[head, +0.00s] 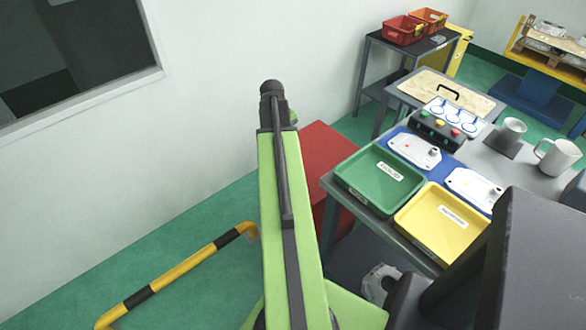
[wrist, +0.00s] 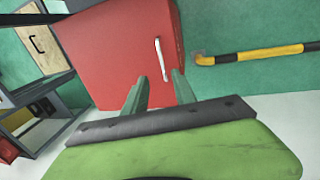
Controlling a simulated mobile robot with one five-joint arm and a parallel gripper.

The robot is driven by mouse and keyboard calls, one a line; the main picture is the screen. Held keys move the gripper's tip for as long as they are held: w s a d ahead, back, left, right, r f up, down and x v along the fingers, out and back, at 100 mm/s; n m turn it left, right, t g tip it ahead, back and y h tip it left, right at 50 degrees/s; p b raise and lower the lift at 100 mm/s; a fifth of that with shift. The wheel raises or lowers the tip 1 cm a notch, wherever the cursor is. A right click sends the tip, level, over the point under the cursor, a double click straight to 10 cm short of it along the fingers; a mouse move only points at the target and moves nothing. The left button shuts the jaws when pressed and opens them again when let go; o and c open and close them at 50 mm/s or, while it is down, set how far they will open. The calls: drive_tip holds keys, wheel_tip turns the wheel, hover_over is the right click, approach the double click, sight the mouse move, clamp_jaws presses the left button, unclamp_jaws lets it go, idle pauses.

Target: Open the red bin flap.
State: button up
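The red bin (head: 325,150) stands on the green floor between the wall and the table, partly hidden behind my arm in the head view. In the wrist view the red bin (wrist: 110,50) fills the upper middle, with a pale bar handle (wrist: 161,60) on its red face. The flap looks shut, with no gap showing. My gripper (wrist: 158,88) is open and empty. Its two fingers point at the red face, and the handle appears between and just beyond the fingertips. No contact is visible. In the head view my gripper is hidden by the arm.
A yellow-black rail (head: 180,275) stands by the wall at lower left; it also shows in the wrist view (wrist: 255,55). The grey table (head: 480,160) right of the bin carries a green tray (head: 360,197), a yellow tray (head: 425,240), castings and mugs.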

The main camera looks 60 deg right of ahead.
drive_tip(key=d+f+b, duration=0.1)
drive_tip(key=f+b, duration=0.7)
drive_tip(key=f, duration=0.1)
drive_tip(key=d+f+b, duration=0.1)
drive_tip(key=f+b, duration=0.4)
drive_tip(key=shift+s+d+f, duration=0.2)
drive_tip(key=shift+s+d, duration=0.15)
drive_tip(key=shift+s, duration=0.05)
drive_tip(key=shift+r, duration=0.1)
clamp_jaws()
